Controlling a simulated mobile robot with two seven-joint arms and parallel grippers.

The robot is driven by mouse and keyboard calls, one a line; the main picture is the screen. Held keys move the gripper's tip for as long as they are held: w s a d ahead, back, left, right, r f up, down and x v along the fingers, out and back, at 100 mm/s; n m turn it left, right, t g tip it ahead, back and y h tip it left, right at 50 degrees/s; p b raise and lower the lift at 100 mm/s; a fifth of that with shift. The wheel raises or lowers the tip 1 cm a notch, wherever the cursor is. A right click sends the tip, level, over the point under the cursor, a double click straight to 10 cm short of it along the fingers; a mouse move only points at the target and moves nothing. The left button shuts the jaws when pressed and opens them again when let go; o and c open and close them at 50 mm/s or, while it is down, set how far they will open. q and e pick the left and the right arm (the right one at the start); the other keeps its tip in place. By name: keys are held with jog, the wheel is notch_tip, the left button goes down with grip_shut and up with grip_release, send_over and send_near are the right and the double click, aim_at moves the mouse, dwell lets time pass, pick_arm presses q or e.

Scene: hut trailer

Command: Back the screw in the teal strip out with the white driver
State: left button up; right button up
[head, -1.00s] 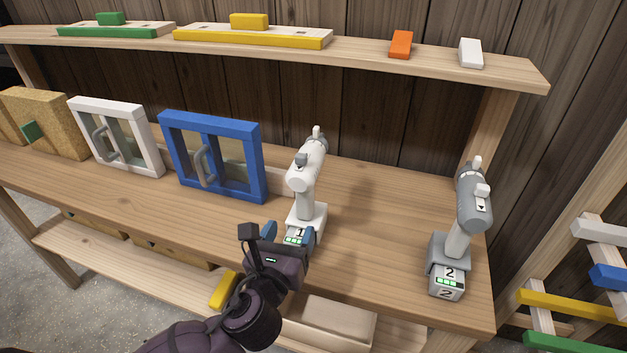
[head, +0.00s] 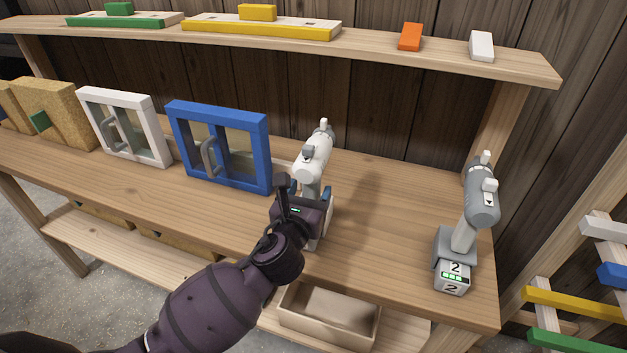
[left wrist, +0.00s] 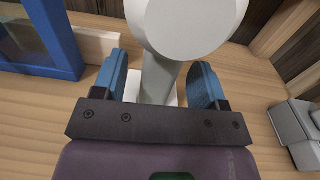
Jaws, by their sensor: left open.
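The white driver (head: 315,152) stands upright on the wooden workbench, its base mostly hidden behind my left gripper (head: 310,190). My left gripper is open, its blue fingers on either side of the driver's handle. In the left wrist view the white handle (left wrist: 157,80) stands between the two fingers (left wrist: 160,85), with a gap showing on the right side. The driver's round body (left wrist: 185,22) is above them. The teal strip and its screw are not seen in these views. My right gripper is not in view.
A grey driver (head: 480,205) stands on a block marked 2 at the bench's right. A blue framed window (head: 220,110) and a white one (head: 125,95) stand to the left. An open box (head: 330,315) sits on the lower shelf. The upper shelf (head: 380,52) holds coloured pieces.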

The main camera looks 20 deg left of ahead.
pick_arm(q)
jog(key=shift+w, duration=0.85)
grip_shut()
jog(key=shift+r, duration=0.1)
